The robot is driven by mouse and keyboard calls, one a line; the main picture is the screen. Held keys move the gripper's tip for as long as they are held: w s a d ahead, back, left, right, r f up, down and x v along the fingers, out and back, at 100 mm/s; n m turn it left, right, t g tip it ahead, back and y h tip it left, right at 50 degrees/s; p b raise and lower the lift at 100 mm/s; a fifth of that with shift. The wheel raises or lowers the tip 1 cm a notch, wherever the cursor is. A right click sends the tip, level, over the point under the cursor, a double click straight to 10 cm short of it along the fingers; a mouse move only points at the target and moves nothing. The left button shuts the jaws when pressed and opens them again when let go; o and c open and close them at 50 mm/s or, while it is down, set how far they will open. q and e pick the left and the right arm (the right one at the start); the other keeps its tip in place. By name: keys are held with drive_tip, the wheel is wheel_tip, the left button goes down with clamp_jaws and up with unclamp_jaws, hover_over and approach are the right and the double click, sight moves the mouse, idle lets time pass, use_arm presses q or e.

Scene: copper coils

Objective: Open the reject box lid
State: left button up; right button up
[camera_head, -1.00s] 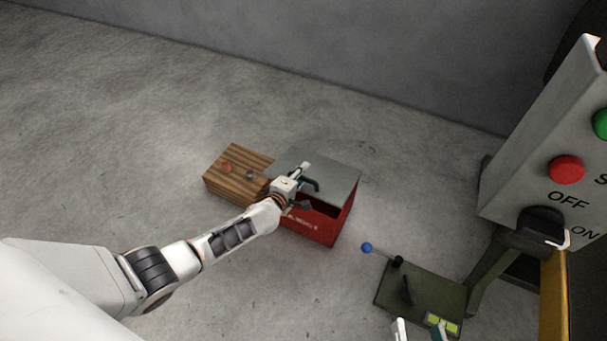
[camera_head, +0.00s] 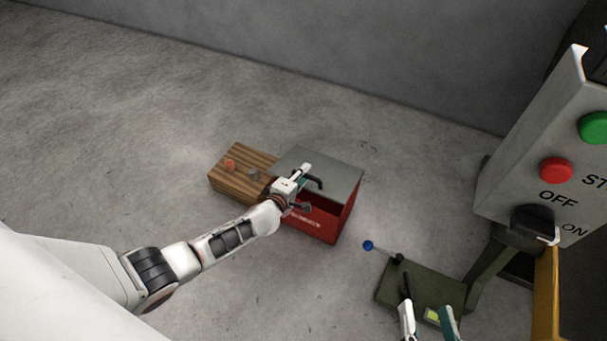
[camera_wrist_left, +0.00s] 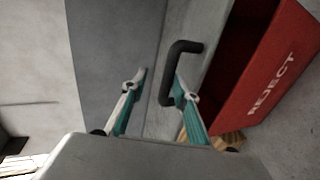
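The red reject box (camera_head: 318,229) stands on the floor, with its grey lid (camera_head: 338,172) over the back part and a dark gap along the front. The lid's black handle (camera_wrist_left: 168,72) shows in the left wrist view, with "REJECT" on the box's red wall (camera_wrist_left: 272,88). My left gripper (camera_head: 305,186) is at the handle. In the left wrist view its fingers (camera_wrist_left: 159,74) are apart, with the handle's bar between them; I cannot tell whether they touch it. My right gripper (camera_head: 427,306) is open and empty at the bottom, away from the box.
A wooden block or crate (camera_head: 234,183) with small items on top stands left of the box. A green machine base (camera_head: 420,285) with a blue-knobbed lever (camera_head: 368,245) is to the right. A control panel (camera_head: 520,165) stands further right. Floor in front is clear.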

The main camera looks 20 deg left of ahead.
use_arm(q)
drive_tip(key=r+p+v, duration=0.1)
drive_tip(key=p+v, duration=0.2)
drive_tip(key=v, duration=0.3)
drive_tip(key=shift+p, duration=0.4)
use_arm(e)
wheel_tip(320, 180, up, 9)
drive_tip(key=w+t, duration=0.1)
drive_tip(key=shift+w+n+t, duration=0.3)
drive_tip(key=shift+w, duration=0.05)
drive_tip(key=shift+f, duration=0.2)
